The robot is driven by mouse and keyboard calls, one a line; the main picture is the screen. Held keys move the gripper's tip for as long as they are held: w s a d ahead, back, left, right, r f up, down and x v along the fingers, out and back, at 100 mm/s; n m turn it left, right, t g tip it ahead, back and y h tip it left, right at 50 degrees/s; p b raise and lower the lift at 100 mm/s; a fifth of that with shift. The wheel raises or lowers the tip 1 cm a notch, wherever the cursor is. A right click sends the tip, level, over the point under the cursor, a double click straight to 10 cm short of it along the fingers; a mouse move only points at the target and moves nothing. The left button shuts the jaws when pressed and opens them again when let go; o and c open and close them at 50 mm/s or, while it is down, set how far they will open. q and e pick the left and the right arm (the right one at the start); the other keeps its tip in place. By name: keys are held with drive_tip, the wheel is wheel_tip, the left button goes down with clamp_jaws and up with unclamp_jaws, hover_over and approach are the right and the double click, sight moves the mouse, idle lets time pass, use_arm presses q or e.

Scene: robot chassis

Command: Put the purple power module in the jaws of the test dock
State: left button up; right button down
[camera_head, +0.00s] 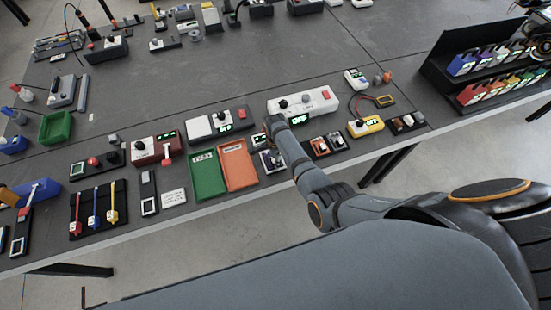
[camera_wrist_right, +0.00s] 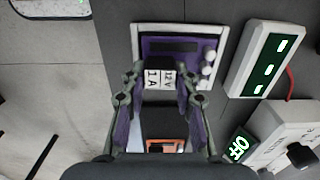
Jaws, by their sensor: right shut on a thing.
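My right gripper (camera_wrist_right: 160,98) is shut on the purple power module (camera_wrist_right: 161,78), whose white labels show between the fingertips. Other parts of the module are hard to separate from the fingers. Just beyond the fingertips is the test dock (camera_wrist_right: 137,42), a pale frame with a purple inside, a dark slot and round white knobs on its right. I cannot tell whether the module touches the dock. In the head view the dock (camera_head: 280,167) is partly hidden by my right gripper (camera_head: 270,139). My left gripper is not in view.
A white unit with a lit display (camera_head: 300,119) stands just behind the dock. An orange tray (camera_head: 238,165) and a green tray (camera_head: 207,176) lie left of it. A black rack of coloured modules (camera_head: 440,75) stands at far right.

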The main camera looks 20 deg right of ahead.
drive_tip(key=shift+f, duration=0.3)
drive_tip(key=c, duration=0.9)
unclamp_jaws()
drive_tip(key=shift+c, duration=0.2)
drive_tip(key=shift+r, duration=0.1)
wheel_tip(320, 180, up, 12)
